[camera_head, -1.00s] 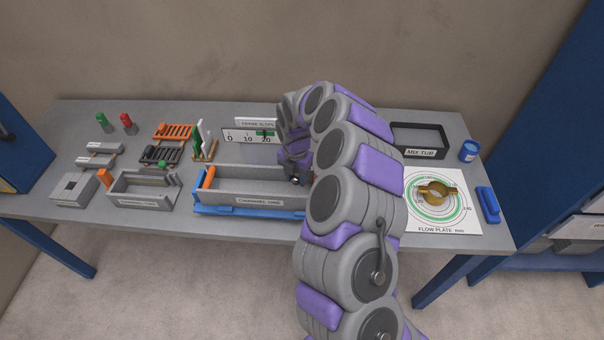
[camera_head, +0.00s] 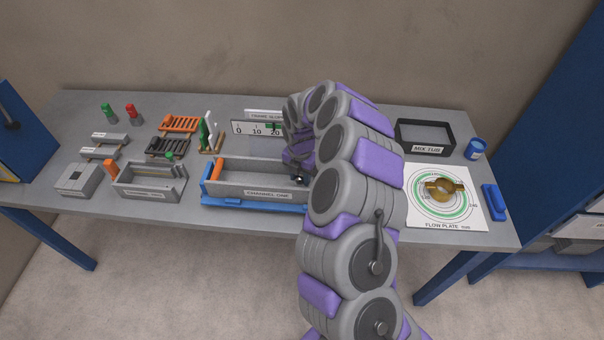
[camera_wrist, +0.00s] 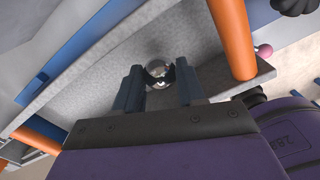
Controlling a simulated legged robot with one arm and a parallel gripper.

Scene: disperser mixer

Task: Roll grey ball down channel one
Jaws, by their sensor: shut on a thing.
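Channel one (camera_head: 266,193) is a long grey trough with a label on its front wall. It lies on a blue base (camera_head: 240,204) in the front middle of the bench. My gripper (camera_wrist: 158,80) is shut on a shiny grey ball (camera_wrist: 159,69), held between its fingertips over the grey channel floor (camera_wrist: 105,65) in the wrist view. Whether the ball touches the floor is unclear. In the head view the ball (camera_head: 299,179) shows small at the channel's right part, where my arm hides the channel's right end.
An orange bar (camera_wrist: 232,40) stands close right of my gripper in the wrist view. A second, shorter trough (camera_head: 148,190) lies left of channel one. A scale board (camera_head: 257,129) stands behind it. The flow plate (camera_head: 445,208) and mix tub (camera_head: 424,137) are to the right.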

